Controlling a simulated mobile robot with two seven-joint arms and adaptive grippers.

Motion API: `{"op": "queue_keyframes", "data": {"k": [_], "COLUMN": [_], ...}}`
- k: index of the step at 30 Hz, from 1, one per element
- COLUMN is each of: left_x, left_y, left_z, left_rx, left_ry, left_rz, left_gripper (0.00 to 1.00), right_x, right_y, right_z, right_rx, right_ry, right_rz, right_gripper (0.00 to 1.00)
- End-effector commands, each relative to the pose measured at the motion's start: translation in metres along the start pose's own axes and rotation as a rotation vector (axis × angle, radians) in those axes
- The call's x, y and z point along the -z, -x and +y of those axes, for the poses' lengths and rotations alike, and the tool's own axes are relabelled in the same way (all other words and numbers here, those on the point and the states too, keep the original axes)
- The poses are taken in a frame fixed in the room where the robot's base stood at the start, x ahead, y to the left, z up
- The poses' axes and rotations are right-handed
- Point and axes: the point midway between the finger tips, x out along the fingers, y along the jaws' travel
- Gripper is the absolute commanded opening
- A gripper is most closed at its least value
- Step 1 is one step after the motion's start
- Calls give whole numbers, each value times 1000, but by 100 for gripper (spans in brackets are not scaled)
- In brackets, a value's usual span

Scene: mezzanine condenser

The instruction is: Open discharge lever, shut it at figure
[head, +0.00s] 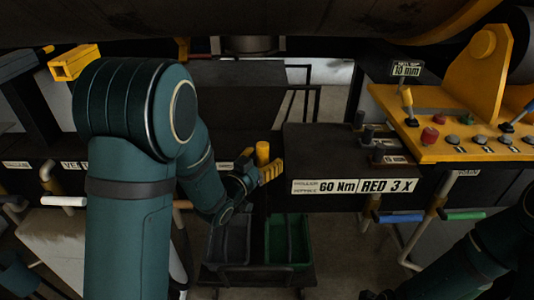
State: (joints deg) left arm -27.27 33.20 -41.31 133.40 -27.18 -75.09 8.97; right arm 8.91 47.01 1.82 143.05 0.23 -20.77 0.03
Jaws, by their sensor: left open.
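My left gripper (248,177) is dark and open, in the middle of the head view at the front edge of the dark bench. An upright yellow cylinder (262,153) and a ridged yellow piece (271,173) are right at its fingers; I cannot tell whether they touch. Lever handles show below the bench: white (63,201) at left, blue (390,217) and green (465,214) at right. None is labelled clearly as the discharge lever. My right arm is at lower right; its gripper (377,295) is dark and cut off by the bottom edge.
A grey bin (228,262) and a green bin (309,243) stand below the left gripper. A yellow control panel (440,152) with knobs and small levers is at right. A label (357,187) reads "60 Nm" and "RED 3 X". A large dark drum (270,18) hangs overhead.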

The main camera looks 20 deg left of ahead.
Motion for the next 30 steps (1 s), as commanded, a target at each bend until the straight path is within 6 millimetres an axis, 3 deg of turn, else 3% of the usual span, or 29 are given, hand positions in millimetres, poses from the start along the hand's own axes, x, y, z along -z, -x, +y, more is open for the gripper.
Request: {"op": "queue_keyframes", "data": {"k": [5,14,15,20,30], "left_x": [0,0,0,0,0], "left_y": [-13,-14,-14,-14,-14], "left_z": [0,0,0,0,-1], "left_rx": [0,1,1,0,3], "left_ry": [0,1,1,1,1], "left_rz": [0,0,0,0,-1], "left_gripper": [62,62,57,1,0], "right_x": [0,0,0,0,0], "right_y": [3,3,3,3,3], "right_z": [-1,-1,-1,-1,-1], "right_rx": [1,1,1,1,1], "right_ry": [0,0,0,0,0], "right_rz": [0,0,0,0,0], "right_gripper": [47,47,47,47,47]}}
